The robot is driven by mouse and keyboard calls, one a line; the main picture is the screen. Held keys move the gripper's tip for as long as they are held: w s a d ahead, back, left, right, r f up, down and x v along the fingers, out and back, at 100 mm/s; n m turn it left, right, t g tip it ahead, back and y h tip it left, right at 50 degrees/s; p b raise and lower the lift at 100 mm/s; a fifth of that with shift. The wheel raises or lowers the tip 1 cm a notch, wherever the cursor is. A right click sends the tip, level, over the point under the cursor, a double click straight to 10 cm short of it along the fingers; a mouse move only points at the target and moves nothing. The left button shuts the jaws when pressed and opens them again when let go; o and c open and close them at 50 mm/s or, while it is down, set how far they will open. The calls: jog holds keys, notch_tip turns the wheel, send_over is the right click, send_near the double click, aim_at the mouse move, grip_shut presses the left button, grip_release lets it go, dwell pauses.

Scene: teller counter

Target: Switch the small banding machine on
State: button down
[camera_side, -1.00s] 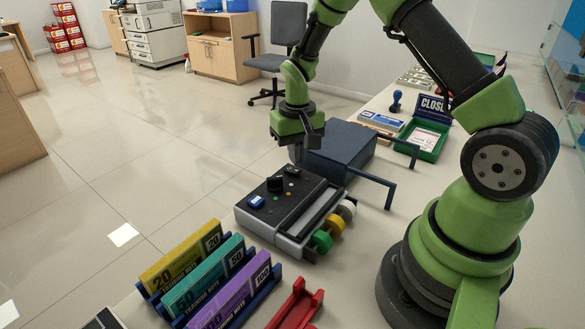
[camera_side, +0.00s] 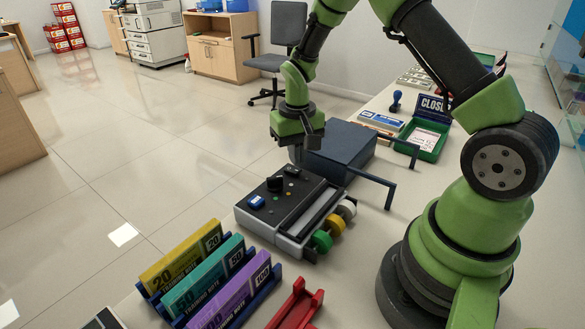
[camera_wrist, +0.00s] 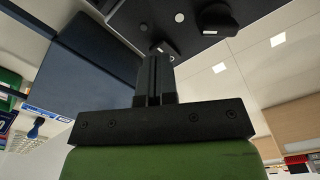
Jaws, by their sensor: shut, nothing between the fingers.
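The small banding machine (camera_side: 290,213) stands on the counter, with a dark top panel carrying a blue-and-white rocker switch (camera_side: 256,201), a black knob (camera_side: 275,183) and small round indicators. Coloured rolls sit along its right side. My gripper (camera_side: 297,155) is shut and empty, pointing down over the far end of the panel. In the wrist view, the shut fingers (camera_wrist: 158,62) reach toward a dark small part (camera_wrist: 164,48) on the panel, and the knob (camera_wrist: 215,18) lies to the right. I cannot tell whether the fingertips touch the panel.
A dark blue box (camera_side: 340,150) with handles stands right behind the machine. Note racks (camera_side: 215,280) with yellow, green and purple bundles stand in front. A red holder (camera_side: 295,305) lies nearby. A green tray (camera_side: 425,140) and a CLOSED sign (camera_side: 433,104) stand farther back.

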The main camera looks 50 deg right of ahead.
jog(key=shift+f, duration=1.15)
dwell(0.4)
jog(key=shift+r, duration=3.5)
jog(key=shift+r, duration=0.2)
notch_tip(320, 180, up, 7)
jog(key=t, duration=0.2)
send_over(296, 171)
jog(key=s+a, duration=0.2)
jog(key=a, duration=0.1)
jog(key=s+a+r+n+t, duration=0.1)
jog(key=s+a+r+t, duration=0.3)
jog(key=s+r, duration=0.45)
jog(key=s+a+r+n+t+y, duration=0.1)
jog(key=s+a+r+y, duration=0.1)
jog(key=s+a, duration=0.2)
jog(key=s, duration=0.3)
jog(key=shift+s+r, duration=0.15)
jog(key=shift+s, duration=0.1)
